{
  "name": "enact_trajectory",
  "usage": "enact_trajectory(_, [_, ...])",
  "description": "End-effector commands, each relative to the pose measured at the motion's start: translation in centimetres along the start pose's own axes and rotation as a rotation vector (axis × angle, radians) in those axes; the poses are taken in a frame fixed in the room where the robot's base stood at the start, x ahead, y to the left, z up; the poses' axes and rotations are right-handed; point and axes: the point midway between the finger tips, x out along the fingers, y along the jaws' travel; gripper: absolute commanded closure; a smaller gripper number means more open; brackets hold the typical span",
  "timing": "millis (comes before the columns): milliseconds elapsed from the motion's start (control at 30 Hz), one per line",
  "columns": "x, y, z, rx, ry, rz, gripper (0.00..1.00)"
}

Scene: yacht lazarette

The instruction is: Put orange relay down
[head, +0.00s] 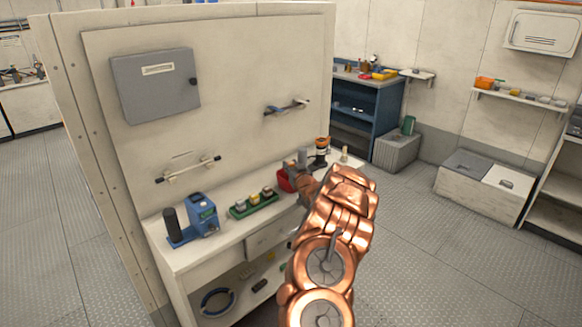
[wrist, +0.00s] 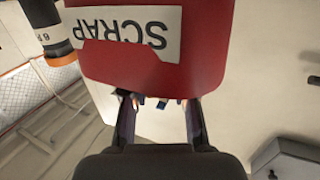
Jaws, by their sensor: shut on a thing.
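The red bin (wrist: 140,76) fills the upper middle of the wrist view, with its SCRAP label upside down. In the head view the red bin (head: 285,181) stands on the bench, partly behind my arm. My gripper (wrist: 159,104) is at the bin's rim, with its two fingers apart and their tips hidden behind the red wall. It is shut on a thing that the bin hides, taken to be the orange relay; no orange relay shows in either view. In the head view my wrist hides most of the gripper.
A panel wall stands behind. Floor at right is free.

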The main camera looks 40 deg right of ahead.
Motion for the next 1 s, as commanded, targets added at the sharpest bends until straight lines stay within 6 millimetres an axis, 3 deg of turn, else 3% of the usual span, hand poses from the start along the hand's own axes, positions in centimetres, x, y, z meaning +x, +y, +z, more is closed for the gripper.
enact_trajectory(400, [0.0, 0.0, 1.0, 0.000, -0.004, 0.000, 0.99])
enact_trajectory(433, [0.0, 0.0, 1.1, 0.000, -0.005, 0.000, 0.70])
enact_trajectory(633, [0.0, -0.1, 1.3, 0.001, -0.008, -0.001, 0.50])
enact_trajectory(1000, [0.0, -0.2, 1.3, 0.002, -0.012, -0.002, 0.48])
